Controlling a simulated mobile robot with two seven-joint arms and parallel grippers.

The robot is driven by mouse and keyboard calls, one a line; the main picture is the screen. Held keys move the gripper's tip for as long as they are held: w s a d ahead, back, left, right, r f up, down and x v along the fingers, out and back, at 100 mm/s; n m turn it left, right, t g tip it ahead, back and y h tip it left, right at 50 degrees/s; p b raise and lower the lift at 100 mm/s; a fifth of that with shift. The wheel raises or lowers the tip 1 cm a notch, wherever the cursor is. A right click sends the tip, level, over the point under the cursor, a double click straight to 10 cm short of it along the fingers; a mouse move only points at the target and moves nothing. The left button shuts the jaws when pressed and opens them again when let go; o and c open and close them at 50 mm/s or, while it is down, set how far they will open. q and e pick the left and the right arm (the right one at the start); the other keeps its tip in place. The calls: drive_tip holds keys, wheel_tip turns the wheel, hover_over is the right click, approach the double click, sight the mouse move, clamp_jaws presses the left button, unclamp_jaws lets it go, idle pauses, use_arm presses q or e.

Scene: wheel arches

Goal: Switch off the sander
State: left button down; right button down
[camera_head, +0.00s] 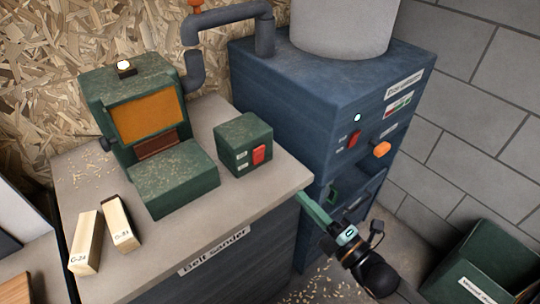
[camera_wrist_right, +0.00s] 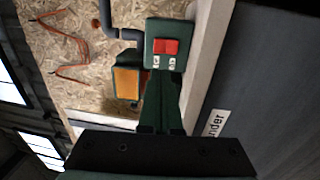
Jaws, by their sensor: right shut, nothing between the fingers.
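The belt sander (camera_head: 175,190) is a green machine with an orange window on the grey bench. A whitish lamp (camera_head: 124,67) on its top looks bright. A small green switch box (camera_head: 234,134) stands to its right, with a red rocker switch (camera_head: 259,155) on its front. In the right wrist view the red switch (camera_wrist_right: 166,47) shows just beyond my fingertips. My right gripper (camera_head: 302,197) is shut and empty. Its fingers point up-left by the bench's right corner, apart from the switch. My left gripper is not in view.
A blue dust extractor (camera_head: 300,85) stands right of the bench, with its own red switch (camera_head: 353,139) and orange knob (camera_head: 382,149). Two wood blocks (camera_head: 87,243) lie at the bench's front left. A green bin (camera_head: 475,262) stands at the lower right.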

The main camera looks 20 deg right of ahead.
sight(259, 151)
drive_tip(key=shift+w+a+r, duration=0.1)
idle(0.3)
drive_tip(key=x, duration=1.3)
drive_tip(key=shift+w+a, duration=0.15)
drive_tip(key=shift+w, duration=0.25)
drive_tip(key=shift+r+p, duration=0.1)
drive_tip(key=shift+p, duration=0.2)
drive_tip(key=shift+w+r, duration=0.1)
drive_tip(key=shift+w, duration=0.05)
